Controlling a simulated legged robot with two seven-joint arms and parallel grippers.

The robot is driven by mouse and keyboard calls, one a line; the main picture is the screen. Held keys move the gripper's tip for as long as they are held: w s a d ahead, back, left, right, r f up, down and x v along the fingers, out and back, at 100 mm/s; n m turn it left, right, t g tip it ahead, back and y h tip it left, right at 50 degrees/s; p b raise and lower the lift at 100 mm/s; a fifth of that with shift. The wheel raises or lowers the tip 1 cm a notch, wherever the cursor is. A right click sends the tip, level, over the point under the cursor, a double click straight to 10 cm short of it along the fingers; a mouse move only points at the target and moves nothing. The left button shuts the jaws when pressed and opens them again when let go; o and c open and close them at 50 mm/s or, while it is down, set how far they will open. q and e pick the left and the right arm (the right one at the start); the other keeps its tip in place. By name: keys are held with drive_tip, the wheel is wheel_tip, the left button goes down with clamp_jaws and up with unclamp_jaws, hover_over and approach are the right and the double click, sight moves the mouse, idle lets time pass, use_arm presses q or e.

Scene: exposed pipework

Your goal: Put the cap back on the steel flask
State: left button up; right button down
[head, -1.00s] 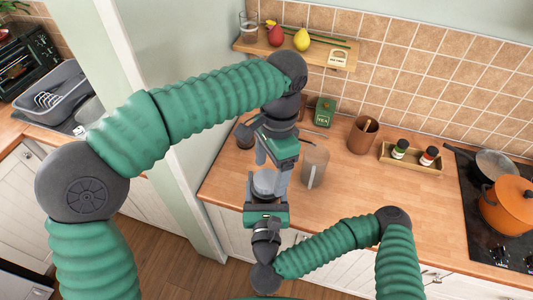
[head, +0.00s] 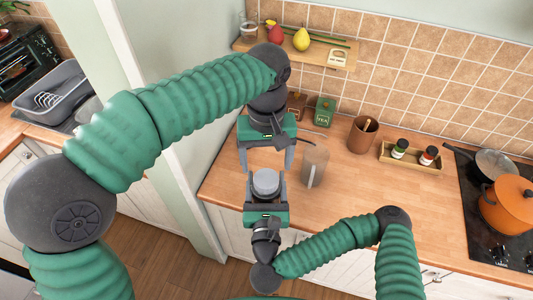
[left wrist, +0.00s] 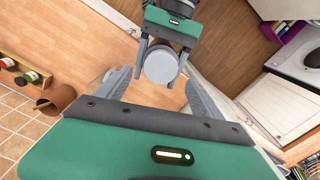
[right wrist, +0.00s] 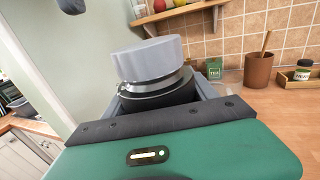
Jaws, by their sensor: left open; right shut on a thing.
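The steel flask (right wrist: 158,101) is held upright in my right gripper (head: 266,190), above the floor in front of the counter. Its dark upper body and shiny neck show in the right wrist view; the rest is hidden by the gripper. The grey ribbed cap (right wrist: 150,60) sits on top of the neck. Whether it is screwed down tight, I cannot tell. The cap's round top also shows in the head view (head: 265,182) and left wrist view (left wrist: 161,66).
A clear glass vessel (head: 314,166) stands on the counter (head: 340,205) close to my left gripper. Behind are a green tea tin (head: 324,111), a brown cup (head: 363,135) and a tray of jars (head: 411,157). A wall shelf (head: 290,50) holds fruit.

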sight(266, 177)
use_arm(q)
wheel_tip(266, 177, down, 6)
idle(0.4)
drive_tip(key=c, duration=1.5)
drive_tip(key=m, duration=0.6)
drive_tip(key=shift+m, duration=0.3)
drive_tip(key=m, duration=0.4)
drive_tip(key=shift+m, duration=0.4)
drive_tip(key=o, duration=1.5)
